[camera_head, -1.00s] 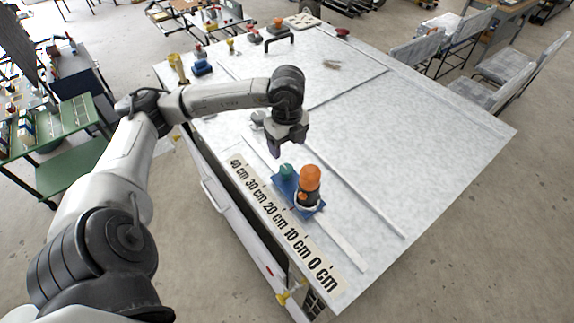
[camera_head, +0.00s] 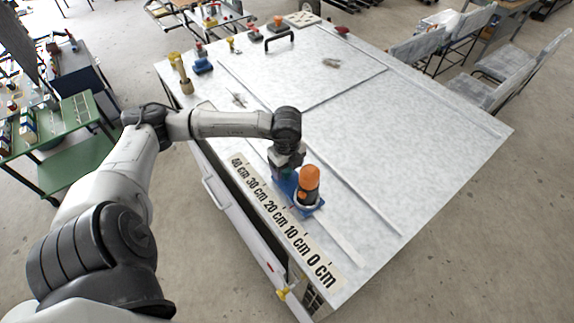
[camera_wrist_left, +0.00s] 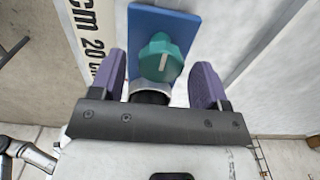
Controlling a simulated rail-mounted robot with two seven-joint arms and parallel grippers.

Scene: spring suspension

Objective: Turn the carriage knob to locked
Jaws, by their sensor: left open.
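The carriage is a blue plate (camera_head: 313,211) on the table's rail, beside the printed scale. An orange-topped cylinder (camera_head: 309,179) stands upright on it. The teal carriage knob (camera_wrist_left: 160,58) shows in the left wrist view on the blue plate (camera_wrist_left: 165,14), with a pale line on its top. My left gripper (camera_head: 284,176) is low over the carriage, next to the orange cylinder, and hides the knob in the head view. In the left wrist view its purple fingers (camera_wrist_left: 158,78) are open, one on each side of the knob, with visible gaps. My right gripper is not in view.
The scale strip (camera_head: 285,222) runs along the table's near edge. Beyond the carriage the white tabletop (camera_head: 370,150) is mostly clear, with thin raised strips. A black handle (camera_head: 279,40) and small blue-based fixtures (camera_head: 202,66) stand at the far side.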

